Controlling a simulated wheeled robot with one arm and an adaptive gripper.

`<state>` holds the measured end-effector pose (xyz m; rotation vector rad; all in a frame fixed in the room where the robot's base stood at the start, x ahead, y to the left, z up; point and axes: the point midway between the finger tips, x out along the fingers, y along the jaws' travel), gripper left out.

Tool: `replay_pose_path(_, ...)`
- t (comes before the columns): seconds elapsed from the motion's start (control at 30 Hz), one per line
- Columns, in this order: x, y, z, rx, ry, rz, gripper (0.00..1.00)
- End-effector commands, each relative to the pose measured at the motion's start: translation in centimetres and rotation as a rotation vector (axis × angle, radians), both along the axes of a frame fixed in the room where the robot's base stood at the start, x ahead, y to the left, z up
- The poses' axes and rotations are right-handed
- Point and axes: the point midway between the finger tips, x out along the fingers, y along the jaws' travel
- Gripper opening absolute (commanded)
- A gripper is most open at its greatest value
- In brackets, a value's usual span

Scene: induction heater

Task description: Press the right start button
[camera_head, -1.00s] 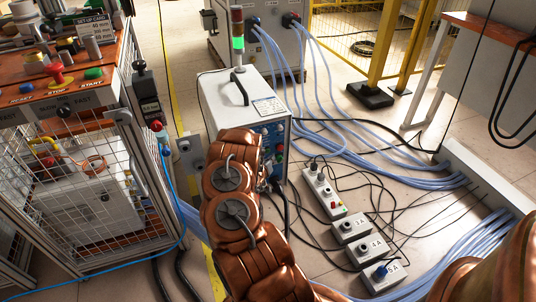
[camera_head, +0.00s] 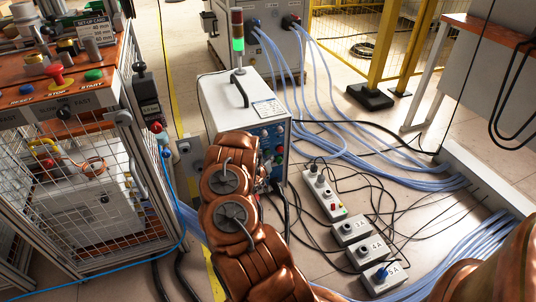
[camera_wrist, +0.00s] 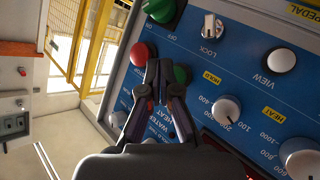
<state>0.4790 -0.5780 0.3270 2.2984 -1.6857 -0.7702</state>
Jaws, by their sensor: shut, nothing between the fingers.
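In the wrist view, my gripper (camera_wrist: 158,68) is shut and empty, its dark fingertips together just in front of a blue control panel (camera_wrist: 236,72). A green button (camera_wrist: 182,74) is just right of the fingertips, and a red button (camera_wrist: 140,54) is just left of them. The fingers partly cover another red button lower down. I cannot tell whether the tips touch the panel. In the head view, the panel is on the front of a white cabinet (camera_head: 228,103), and my arm hides the gripper. A green button (camera_head: 94,75) marked START is on the bench at left.
In the wrist view, a green rotary switch (camera_wrist: 166,10), a key lock (camera_wrist: 210,27) and several white knobs surround the fingers. In the head view, control boxes (camera_head: 352,230), loose cables and hoses (camera_head: 385,168) lie on the floor right of the cabinet. A wire-mesh cage (camera_head: 75,190) stands left.

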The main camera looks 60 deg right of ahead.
Motion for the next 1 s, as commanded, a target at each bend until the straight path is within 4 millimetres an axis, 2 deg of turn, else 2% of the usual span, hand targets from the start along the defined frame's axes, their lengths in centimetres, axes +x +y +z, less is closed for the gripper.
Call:
replay_pose_path(0.63,0.03,-0.01,0.01,0.000,0.000,0.000,0.00)
replay_pose_path(1.0,0.76,-0.39,-0.02,0.002,0.001,0.002,0.00)
